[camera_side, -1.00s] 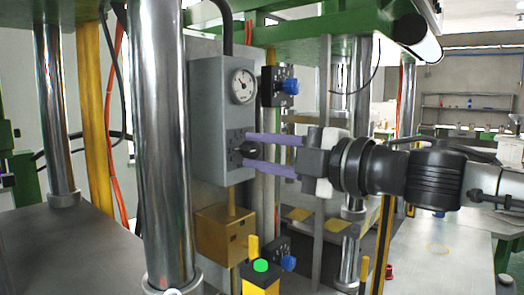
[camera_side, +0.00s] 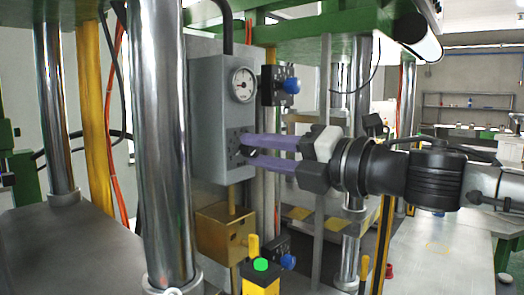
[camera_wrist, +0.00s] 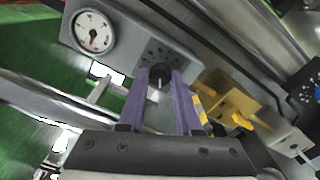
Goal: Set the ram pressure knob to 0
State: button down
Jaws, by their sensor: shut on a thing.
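The ram pressure knob is a small black knob on the grey control box (camera_side: 209,107). It shows in the wrist view (camera_wrist: 160,73) between my fingertips, and the fingers partly hide it in the side view. A dial of marks surrounds it, too small to read. My gripper (camera_side: 243,150) has two purple fingers closed on the knob from the right; the fingers also show in the wrist view (camera_wrist: 160,85). A round white gauge (camera_side: 243,85) sits above the knob, and it also shows in the wrist view (camera_wrist: 93,32).
Blue-knobbed black units (camera_side: 280,86) stand right of the box. A brass block (camera_side: 222,233) is below it. A thick chrome column (camera_side: 160,140) stands just left, and a thin grey post (camera_side: 322,230) is by my gripper. A green button (camera_side: 261,264) is at the bottom.

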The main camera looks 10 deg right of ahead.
dwell(0.4)
jog(key=c, duration=0.6)
grip_release()
jog(key=shift+s+d, duration=0.1)
jog(key=shift+v, duration=0.8)
jog(key=v, duration=1.2)
